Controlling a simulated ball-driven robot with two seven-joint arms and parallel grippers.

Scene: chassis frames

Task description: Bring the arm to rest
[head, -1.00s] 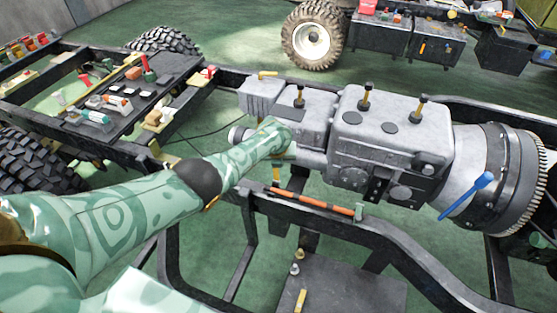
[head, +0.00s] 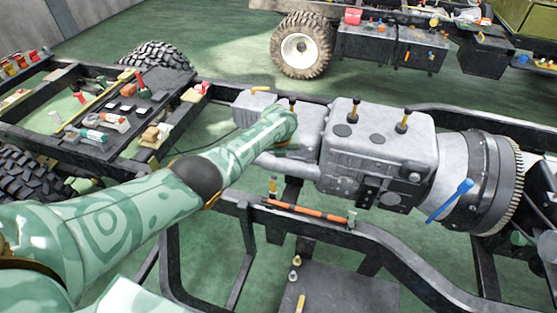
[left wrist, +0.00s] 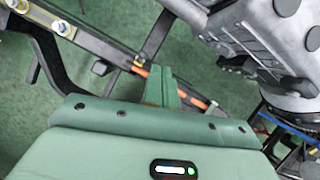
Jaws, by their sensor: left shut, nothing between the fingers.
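My left arm (head: 130,210), patterned green, comes in from the left in the head view and reaches to the near left end of the grey engine and gearbox block (head: 375,150). Its gripper is hidden there behind the arm's far end. In the left wrist view the left gripper (left wrist: 162,88) has its green fingers together with nothing between them. It is over the chassis rail and in front of the orange bar in that picture; the gap between them is hard to judge. My right gripper is in neither view.
The orange bar (head: 307,213) lies along the near black rail (head: 400,245). A blue-handled tool (head: 450,200) leans at the block's right end. A dark tray (head: 120,105) with small parts is at the left. Another wheeled chassis (head: 395,45) stands behind. Green floor shows between.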

